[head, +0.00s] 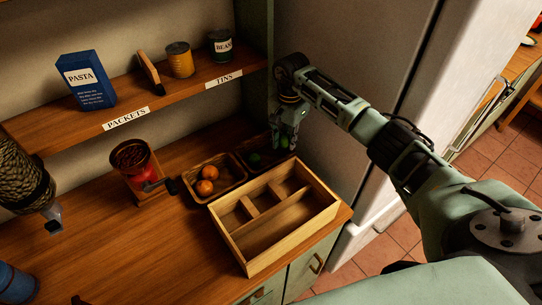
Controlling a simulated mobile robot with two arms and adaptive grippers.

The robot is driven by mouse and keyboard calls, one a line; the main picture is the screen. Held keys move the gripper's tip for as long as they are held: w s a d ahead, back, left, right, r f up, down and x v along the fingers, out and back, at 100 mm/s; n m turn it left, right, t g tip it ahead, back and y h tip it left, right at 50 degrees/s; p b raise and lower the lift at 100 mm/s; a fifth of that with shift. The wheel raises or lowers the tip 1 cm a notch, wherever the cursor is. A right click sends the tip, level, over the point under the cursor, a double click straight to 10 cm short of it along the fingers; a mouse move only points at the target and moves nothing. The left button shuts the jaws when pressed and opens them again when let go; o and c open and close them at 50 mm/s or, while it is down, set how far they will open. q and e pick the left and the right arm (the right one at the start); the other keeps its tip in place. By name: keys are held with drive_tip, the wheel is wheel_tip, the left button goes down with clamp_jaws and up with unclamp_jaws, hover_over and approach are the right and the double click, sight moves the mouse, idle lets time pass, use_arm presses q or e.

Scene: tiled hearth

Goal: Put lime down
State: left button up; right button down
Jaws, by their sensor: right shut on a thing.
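My right gripper (285,141) reaches down at the back right of the counter, beside the fridge. It is shut on a green lime (284,142), mostly hidden by the fingers, over the right part of a wooden tray (240,151). Another green fruit (255,159) lies in that tray, just left of the gripper. I cannot tell whether the held lime touches the tray. At the left edge, a grey tip (55,222) that looks like part of my left gripper shows beside a braided thing; its jaws cannot be made out.
A second tray (224,181) holds orange fruits (206,187). A divided wooden box (322,216) stands empty in front. The shelf (185,88) above holds a pasta box (86,80) and tins (179,58).

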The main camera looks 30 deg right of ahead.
sight(273, 156)
drive_tip(key=w+a+f+b, duration=0.2)
drive_tip(key=shift+w+a+f, duration=0.15)
drive_tip(key=shift+w+f, duration=0.2)
drive_tip(key=shift+w, duration=0.05)
drive_tip(key=shift+w+a+b, duration=0.3)
drive_tip(key=shift+w+b, duration=0.05)
drive_tip(key=shift+b, duration=0.05)
wheel_tip(273, 156, down, 4)
drive_tip(key=shift+b, duration=1.05)
use_arm(q)
wheel_tip(273, 156, down, 6)
drive_tip(key=shift+a+f, duration=0.15)
drive_tip(key=shift+a, duration=0.25)
use_arm(e)
drive_tip(key=shift+f, duration=0.2)
drive_tip(key=c, duration=1.5)
unclamp_jaws()
use_arm(q)
drive_tip(key=shift+f, duration=0.2)
use_arm(e)
drive_tip(key=shift+o, duration=0.2)
drive_tip(key=shift+r, duration=0.1)
